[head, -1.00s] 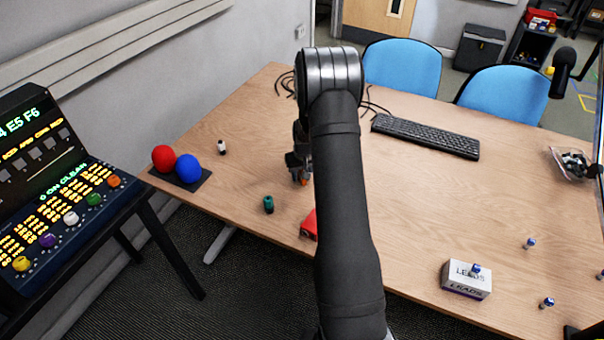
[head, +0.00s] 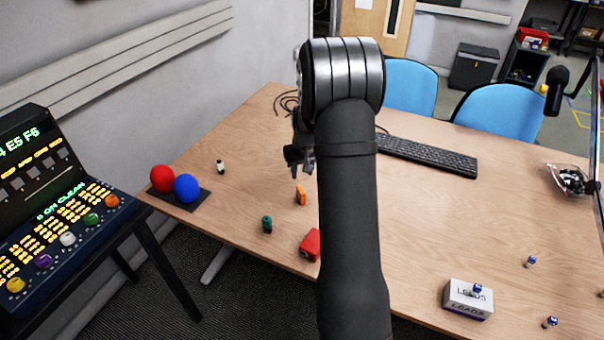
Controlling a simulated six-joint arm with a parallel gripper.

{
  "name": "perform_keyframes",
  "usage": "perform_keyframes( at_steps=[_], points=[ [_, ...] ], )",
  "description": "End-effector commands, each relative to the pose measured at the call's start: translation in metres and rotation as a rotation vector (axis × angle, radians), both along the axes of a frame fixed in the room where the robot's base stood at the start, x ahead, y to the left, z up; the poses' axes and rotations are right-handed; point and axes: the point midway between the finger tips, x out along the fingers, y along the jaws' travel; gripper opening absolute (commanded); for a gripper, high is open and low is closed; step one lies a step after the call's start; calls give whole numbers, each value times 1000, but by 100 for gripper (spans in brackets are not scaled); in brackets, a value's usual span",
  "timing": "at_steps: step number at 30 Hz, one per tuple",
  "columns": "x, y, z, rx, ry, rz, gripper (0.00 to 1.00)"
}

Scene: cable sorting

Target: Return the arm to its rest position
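My arm (head: 348,220) rises through the middle of the head view, with its large grey joint at the top. My gripper (head: 300,172) hangs beside the arm over the table (head: 240,210), pointing down. Its fingers look apart with nothing between them. A small orange piece (head: 300,195) stands on the table just below the fingertips, apart from them. The arm hides part of the gripper and the table behind it.
A green piece (head: 267,224) and a red block (head: 310,245) stand near the front edge. Red (head: 162,178) and blue (head: 187,188) balls sit at left. A keyboard (head: 430,156), black cables (head: 287,103) and a LEADS box (head: 467,300) are also on the table.

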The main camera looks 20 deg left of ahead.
Motion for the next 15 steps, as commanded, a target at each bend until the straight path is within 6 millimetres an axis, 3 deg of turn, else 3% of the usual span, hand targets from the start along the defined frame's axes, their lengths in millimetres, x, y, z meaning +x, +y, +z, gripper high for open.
perform_keyframes(
  at_steps=[8,15],
  points=[
    [0,0,-3,-1,1,0,38],
    [3,3,-34,-3,4,0,38]
  ],
)
